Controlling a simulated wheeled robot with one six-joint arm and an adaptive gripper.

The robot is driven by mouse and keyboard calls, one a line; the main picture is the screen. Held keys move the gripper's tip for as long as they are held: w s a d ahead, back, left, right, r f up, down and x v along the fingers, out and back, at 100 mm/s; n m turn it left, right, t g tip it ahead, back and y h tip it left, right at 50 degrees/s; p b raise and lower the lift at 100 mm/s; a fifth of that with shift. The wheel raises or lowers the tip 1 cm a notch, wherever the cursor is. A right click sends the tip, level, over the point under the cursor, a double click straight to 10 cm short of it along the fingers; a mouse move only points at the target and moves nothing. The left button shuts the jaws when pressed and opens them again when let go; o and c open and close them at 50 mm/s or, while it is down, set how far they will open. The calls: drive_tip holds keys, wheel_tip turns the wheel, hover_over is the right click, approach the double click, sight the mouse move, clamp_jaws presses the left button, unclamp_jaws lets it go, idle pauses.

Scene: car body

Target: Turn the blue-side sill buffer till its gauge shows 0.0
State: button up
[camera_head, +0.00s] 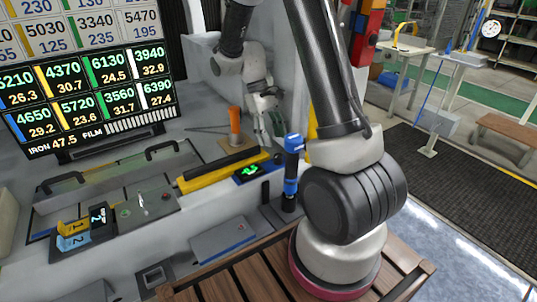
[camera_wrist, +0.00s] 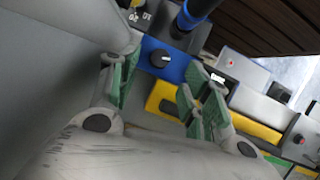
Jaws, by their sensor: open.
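A blue unit (camera_head: 259,166) with a lit green display sits at the right end of a yellow block in the head view; its digits are too small to read. In the wrist view, a blue housing (camera_wrist: 184,71) carries a round black knob (camera_wrist: 160,58) with a pale mark. I cannot tell for certain that these are the same part. My gripper (camera_wrist: 162,95) is open and empty, its green-padded fingers apart. The knob shows between and beyond the fingers. In the head view, my gripper (camera_head: 268,112) hangs beyond the blue unit; contact cannot be told.
A blue-and-black upright cylinder (camera_head: 292,165) stands right of the blue unit. The yellow block (camera_head: 205,178) carries a black bar. An orange cylinder (camera_head: 235,126) stands behind. A display board (camera_head: 90,90) is at left. Numbered blocks (camera_head: 75,232) sit at lower left.

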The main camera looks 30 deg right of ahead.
sight(278, 155)
drive_tip(key=x, duration=0.6)
drive_tip(key=shift+s+f, duration=0.1)
drive_tip(key=shift+f, duration=0.1)
drive_tip(key=c, duration=1)
